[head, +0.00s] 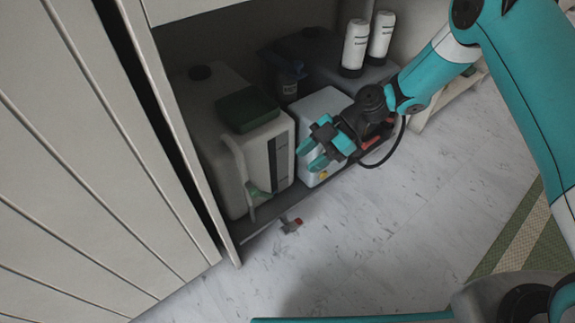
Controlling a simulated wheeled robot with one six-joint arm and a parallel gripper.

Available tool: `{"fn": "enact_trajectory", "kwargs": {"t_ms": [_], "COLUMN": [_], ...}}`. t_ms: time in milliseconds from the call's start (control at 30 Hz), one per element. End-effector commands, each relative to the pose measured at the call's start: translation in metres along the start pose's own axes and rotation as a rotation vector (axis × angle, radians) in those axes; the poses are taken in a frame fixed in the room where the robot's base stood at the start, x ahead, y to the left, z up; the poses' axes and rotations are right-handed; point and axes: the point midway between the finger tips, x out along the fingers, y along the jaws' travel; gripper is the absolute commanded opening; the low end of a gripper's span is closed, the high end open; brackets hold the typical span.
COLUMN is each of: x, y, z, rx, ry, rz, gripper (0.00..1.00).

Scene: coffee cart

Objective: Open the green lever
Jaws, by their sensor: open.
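A small pale green part (258,194), which may be the green lever, shows low on the front of a large off-white container (217,140) in the cabinet. It is small and partly beside a pale curved handle or hose, so its position cannot be told. My gripper (309,155) is open, with teal fingertips pointing left. It is up and to the right of the green part, in front of a smaller white box (321,108), and apart from the green part. Nothing shows between the fingers.
A dark green box (247,108) lies on the large container. Two white bottles (354,47) stand behind. A slatted cabinet door (85,170) fills the left. The marble-patterned floor (400,225) is clear; a green mat (520,245) lies right.

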Motion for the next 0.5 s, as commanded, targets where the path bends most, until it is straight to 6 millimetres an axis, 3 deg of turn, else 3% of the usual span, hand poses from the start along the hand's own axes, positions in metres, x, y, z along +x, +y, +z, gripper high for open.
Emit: {"fn": "enact_trajectory", "kwargs": {"t_ms": [33,200,500], "x": [-0.015,-0.038,-0.047], "y": [0.001,0.0,-0.001], "z": [-0.003,-0.002,0.0], "rx": [0.001,0.0,0.0], "ry": [0.0,0.001,0.001], "rz": [0.004,0.001,-0.001], "gripper": [0.41,0.41,0.41]}}
